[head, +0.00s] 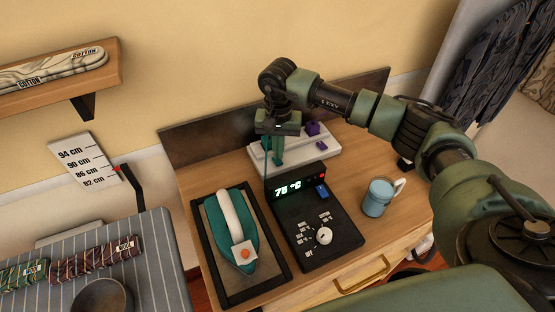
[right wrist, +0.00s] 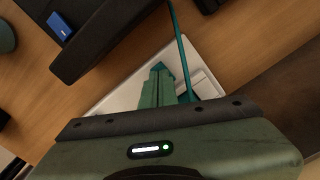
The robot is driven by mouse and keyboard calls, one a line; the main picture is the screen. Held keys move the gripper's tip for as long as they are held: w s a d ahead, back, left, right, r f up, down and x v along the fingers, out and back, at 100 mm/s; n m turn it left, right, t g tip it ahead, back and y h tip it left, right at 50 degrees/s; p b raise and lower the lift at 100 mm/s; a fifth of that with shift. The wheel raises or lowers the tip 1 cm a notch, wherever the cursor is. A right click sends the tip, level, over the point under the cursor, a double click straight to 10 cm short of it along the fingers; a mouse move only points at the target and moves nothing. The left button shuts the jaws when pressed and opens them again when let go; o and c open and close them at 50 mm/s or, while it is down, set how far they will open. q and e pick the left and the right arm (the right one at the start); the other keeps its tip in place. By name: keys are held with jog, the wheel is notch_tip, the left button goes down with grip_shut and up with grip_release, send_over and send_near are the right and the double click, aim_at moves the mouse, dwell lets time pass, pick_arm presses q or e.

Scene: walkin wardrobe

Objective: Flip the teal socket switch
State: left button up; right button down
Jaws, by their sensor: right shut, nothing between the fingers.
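The white socket block (head: 322,153) lies on the wooden table against the back board. Purple parts (head: 313,128) sit on its right side. My right gripper (head: 278,163) points down over its left part, with the green fingers together and nothing between them. In the right wrist view, the fingers (right wrist: 157,92) reach down over the white block (right wrist: 118,97). A small teal piece (right wrist: 158,67) shows right at the fingertips; it may be the teal switch, mostly hidden. A teal cord (right wrist: 181,45) runs to a teal plug beside the fingers. I cannot tell whether the fingertips touch the switch. My left gripper is out of view.
A black control box (head: 316,230) with a lit display stands in front of the block. A teal iron (head: 226,235) rests on a dark tray at left. A blue mug (head: 377,199) stands to the right. Bare table lies between box and mug.

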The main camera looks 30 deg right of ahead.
aim_at(278, 162)
jog(key=shift+f+b, duration=1.1)
jog(key=shift+f, duration=0.1)
dwell(0.4)
jog(key=shift+s, duration=0.1)
jog(key=shift+r+p, duration=0.5)
jog(key=shift+r, duration=0.3)
jog(key=shift+r+p, duration=1.1)
jog(key=shift+r, duration=1.6)
